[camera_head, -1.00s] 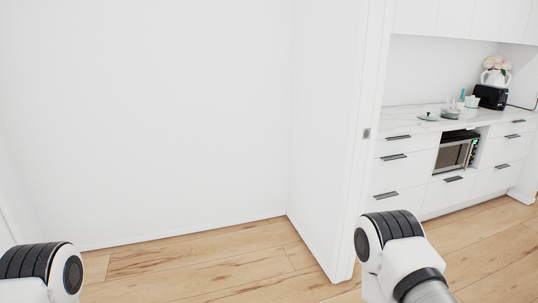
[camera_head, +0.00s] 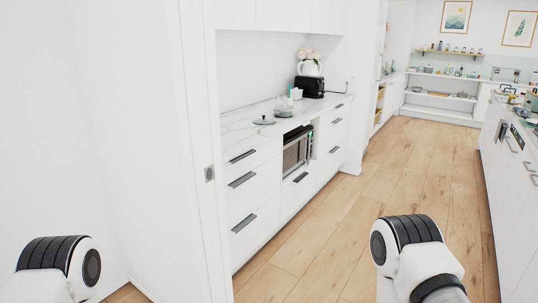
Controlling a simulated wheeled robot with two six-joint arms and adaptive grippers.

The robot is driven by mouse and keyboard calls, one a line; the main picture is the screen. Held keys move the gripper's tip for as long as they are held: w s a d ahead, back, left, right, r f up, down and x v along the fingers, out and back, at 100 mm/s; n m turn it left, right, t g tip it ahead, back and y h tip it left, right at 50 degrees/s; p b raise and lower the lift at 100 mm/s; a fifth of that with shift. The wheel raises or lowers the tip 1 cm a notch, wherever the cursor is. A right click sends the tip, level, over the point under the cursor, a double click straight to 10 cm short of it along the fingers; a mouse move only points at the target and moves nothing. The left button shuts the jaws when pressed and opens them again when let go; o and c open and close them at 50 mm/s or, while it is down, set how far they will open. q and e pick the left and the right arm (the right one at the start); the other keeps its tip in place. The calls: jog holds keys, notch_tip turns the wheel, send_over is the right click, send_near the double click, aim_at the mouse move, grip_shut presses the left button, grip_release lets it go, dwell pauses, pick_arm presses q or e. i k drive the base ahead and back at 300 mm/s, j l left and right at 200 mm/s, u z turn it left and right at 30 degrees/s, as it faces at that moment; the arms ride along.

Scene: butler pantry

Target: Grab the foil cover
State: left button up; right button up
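I cannot make out a foil cover in the head view. A small lid-like thing (camera_head: 264,120) and a lidded glass dish (camera_head: 284,106) stand on the marble counter (camera_head: 232,121) left of centre, too small to tell more. Only upper parts of my two arms show, at the lower left and lower right. Neither of my grippers is in the picture.
A white wall and door frame (camera_head: 196,150) stand close at left. White drawers (camera_head: 252,190) hold a built-in microwave (camera_head: 297,150). A black toaster (camera_head: 310,86) stands on the counter. Wooden floor (camera_head: 335,220) runs clear to back shelves (camera_head: 440,97); another counter (camera_head: 506,150) stands at right.

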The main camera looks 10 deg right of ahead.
aim_at(276, 108)
jog(key=i+l+z, duration=0.4)
jog(key=i, duration=0.5)
jog(key=i+l+z, duration=0.15)
jog(key=i+z, duration=0.3)
jog(key=i, duration=0.45)
jog(key=i+j+z, duration=0.2)
jog(key=i+z, duration=0.2)
jog(key=i, duration=0.5)
